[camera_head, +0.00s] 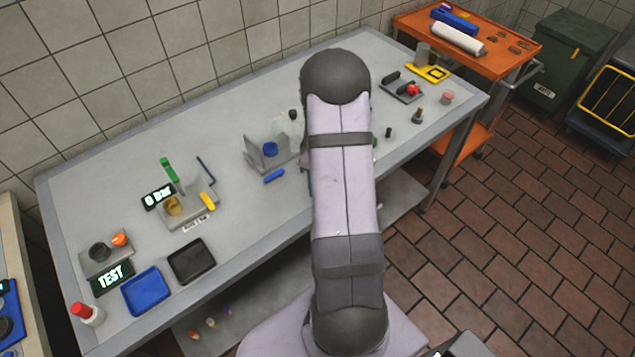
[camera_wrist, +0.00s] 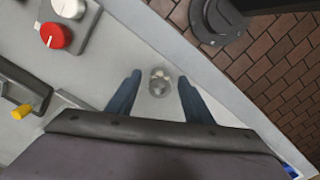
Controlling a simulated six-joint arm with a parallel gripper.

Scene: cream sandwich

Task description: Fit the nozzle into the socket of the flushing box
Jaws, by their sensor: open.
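In the wrist view a small round, shiny grey piece with paler bits on top (camera_wrist: 160,82), seemingly the nozzle, stands on the steel table. My gripper (camera_wrist: 157,84) is open, with one dark blue finger on each side of this piece. I see a gap between each finger and the piece. In the head view my own arm hides my gripper and the table below it. A grey box with a red knob and a white knob (camera_wrist: 80,22) is at the upper left of the wrist view. I cannot tell whether it is the flushing box; no socket shows clearly.
The table edge (camera_wrist: 235,95) runs close to the right of my fingers, with brick floor beyond. A dark holder with a yellow knob (camera_wrist: 22,111) is at the left. The head view shows a blue tray (camera_head: 147,291), a black tray (camera_head: 192,262) and an orange cart (camera_head: 500,62).

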